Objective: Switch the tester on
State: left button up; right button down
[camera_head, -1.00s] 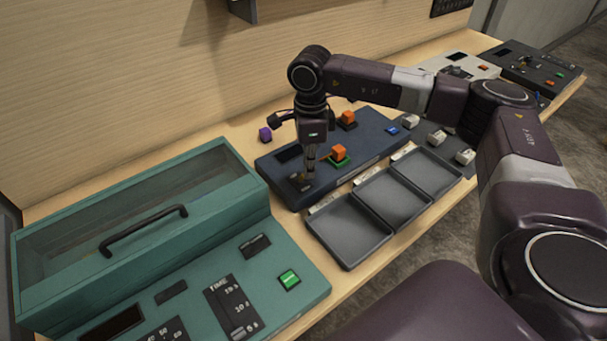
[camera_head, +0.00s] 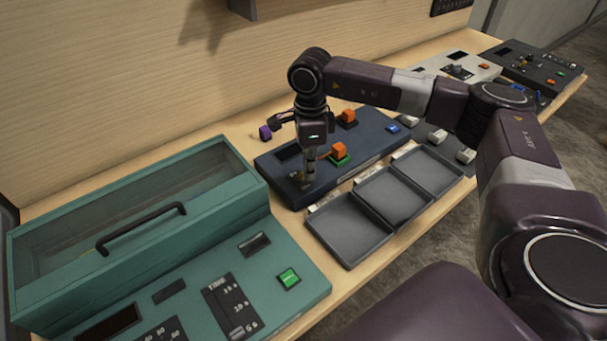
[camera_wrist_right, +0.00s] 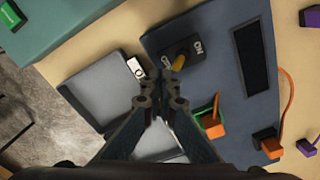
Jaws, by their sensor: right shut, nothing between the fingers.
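The tester is a dark blue console (camera_head: 375,138) on the bench with a dark display (camera_wrist_right: 250,58). Its switch has a yellow lever (camera_wrist_right: 178,63) on a black plate, between an ON label (camera_wrist_right: 198,47) and an OFF label (camera_wrist_right: 166,60). My right gripper (camera_head: 309,180) points down over the tester's near left corner, at the switch. In the wrist view its closed fingertips (camera_wrist_right: 160,88) are empty and beside the lever; I cannot tell whether they touch it. The gripper partly hides the switch in the head view. My left gripper is not in view.
Orange blocks (camera_head: 338,151) and (camera_wrist_right: 271,146) with wires sit on the tester. Grey trays (camera_head: 350,232) lie along its front. A teal machine (camera_head: 200,262) with a handled lid stands at left. More consoles (camera_head: 530,68) stand at the far right.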

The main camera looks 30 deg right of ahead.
jog(key=shift+f+b, duration=0.55)
jog(key=shift+f, duration=0.2)
jog(key=shift+f, duration=0.1)
jog(key=shift+w, duration=0.1)
jog(key=shift+w+a+b, duration=0.1)
jog(key=shift+w+b, duration=0.25)
jog(key=shift+w, duration=0.6)
jog(key=shift+s, duration=0.1)
notch_tip(320, 180, up, 7)
jog(key=p, duration=0.4)
jog(key=shift+s, duration=0.4)
